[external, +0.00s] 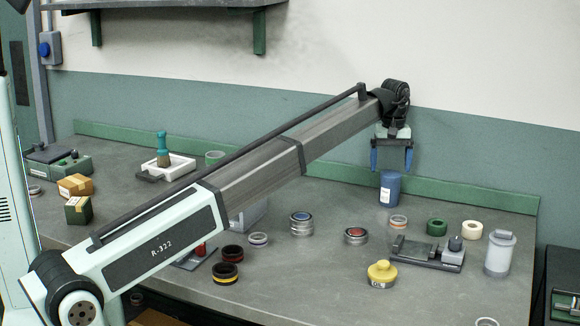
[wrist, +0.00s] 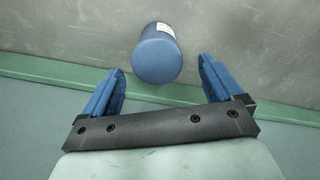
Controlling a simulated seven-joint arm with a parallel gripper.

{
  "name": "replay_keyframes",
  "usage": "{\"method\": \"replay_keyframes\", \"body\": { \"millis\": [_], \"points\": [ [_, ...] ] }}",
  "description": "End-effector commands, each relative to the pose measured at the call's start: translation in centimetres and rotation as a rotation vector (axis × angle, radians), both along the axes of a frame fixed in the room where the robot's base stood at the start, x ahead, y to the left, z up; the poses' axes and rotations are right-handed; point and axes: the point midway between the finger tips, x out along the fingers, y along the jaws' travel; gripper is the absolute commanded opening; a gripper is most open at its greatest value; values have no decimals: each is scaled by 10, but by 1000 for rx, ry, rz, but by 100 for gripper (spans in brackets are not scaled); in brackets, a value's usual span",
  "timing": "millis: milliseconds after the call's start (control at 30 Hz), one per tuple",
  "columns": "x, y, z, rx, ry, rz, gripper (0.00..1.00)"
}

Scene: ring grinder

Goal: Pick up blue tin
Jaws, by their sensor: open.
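The blue tin (external: 390,190) stands upright near the back of the bench, a white label on its side. In the wrist view the tin (wrist: 157,55) shows its round blue top just beyond the fingertips, roughly between them. My gripper (external: 391,168) is open, its two blue fingers pointing down over the tin. In the wrist view my gripper (wrist: 161,65) is empty, with a finger to each side of the tin's outline. In the external view the fingertips are close to the height of the tin's top; I cannot tell whether they touch it.
A green back ledge (external: 330,169) runs behind the tin. To the right are an orange-brown ring (external: 398,222), a green roll (external: 437,227), a cream roll (external: 473,229), a dark fixture (external: 425,253) and a grey canister (external: 498,254). Round tins (external: 301,224) and a yellow pot (external: 381,273) stand in front.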

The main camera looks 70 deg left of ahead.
Motion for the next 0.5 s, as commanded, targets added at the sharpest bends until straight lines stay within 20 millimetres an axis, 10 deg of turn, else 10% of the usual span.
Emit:
{"method": "replay_keyframes", "body": {
  "millis": [500],
  "points": [
    [2, -5, -45, -1, 1, -1, 93]
  ]
}}
